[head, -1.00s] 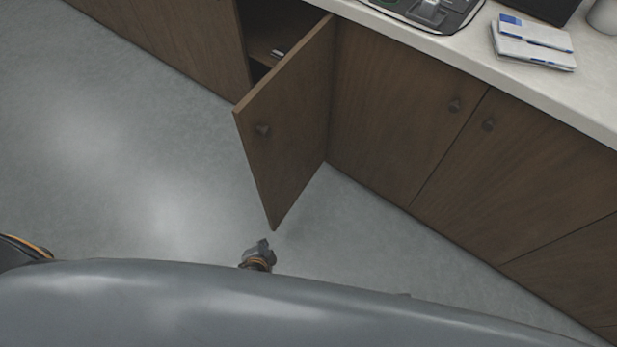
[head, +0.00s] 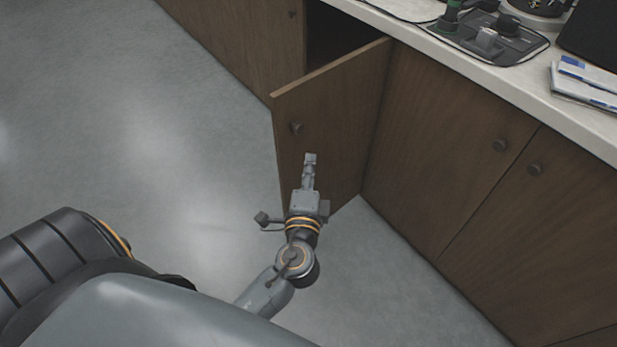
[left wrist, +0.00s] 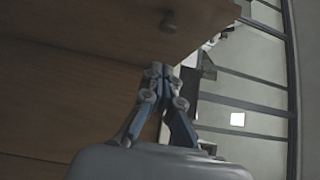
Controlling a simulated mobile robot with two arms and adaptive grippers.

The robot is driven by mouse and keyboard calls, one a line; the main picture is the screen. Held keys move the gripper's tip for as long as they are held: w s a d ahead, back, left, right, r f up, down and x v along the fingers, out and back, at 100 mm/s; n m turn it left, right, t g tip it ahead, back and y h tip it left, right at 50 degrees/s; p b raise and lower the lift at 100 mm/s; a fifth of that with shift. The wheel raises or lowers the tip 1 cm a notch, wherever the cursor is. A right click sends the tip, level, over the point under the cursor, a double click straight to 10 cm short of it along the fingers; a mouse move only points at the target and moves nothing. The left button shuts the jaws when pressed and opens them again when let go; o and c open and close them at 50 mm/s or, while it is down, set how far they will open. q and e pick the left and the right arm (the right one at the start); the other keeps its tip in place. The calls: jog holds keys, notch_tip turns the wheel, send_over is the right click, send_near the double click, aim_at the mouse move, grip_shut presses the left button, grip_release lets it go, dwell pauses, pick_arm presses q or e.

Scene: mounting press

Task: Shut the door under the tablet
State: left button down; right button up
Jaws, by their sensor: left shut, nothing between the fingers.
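The brown wooden cabinet door (head: 335,110) stands swung open, jutting out from the cabinet row under the counter. Its dark round knob (head: 296,128) is near its upper free edge. The dark cabinet opening (head: 335,38) shows behind it. My left gripper (head: 310,158) is shut and empty, in front of the outer face of the door, below and right of the knob in the picture. In the left wrist view the closed fingers (left wrist: 160,70) point at the door panel (left wrist: 90,85), with the knob (left wrist: 168,22) above. I cannot tell whether the fingertips touch it. My right gripper is not in view. No tablet is recognisable.
The pale counter (head: 470,75) carries a black mat (head: 520,52) with small equipment and white-blue booklets (head: 590,85). Shut cabinet doors (head: 420,150) with knobs stand to the right. The grey floor (head: 180,130) to the left is clear.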

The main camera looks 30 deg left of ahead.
aim_at(302, 130)
pick_arm(q)
jog(key=shift+w+a+p, duration=0.35)
jog(key=shift+w+a, duration=2.1)
jog(key=shift+a, duration=0.25)
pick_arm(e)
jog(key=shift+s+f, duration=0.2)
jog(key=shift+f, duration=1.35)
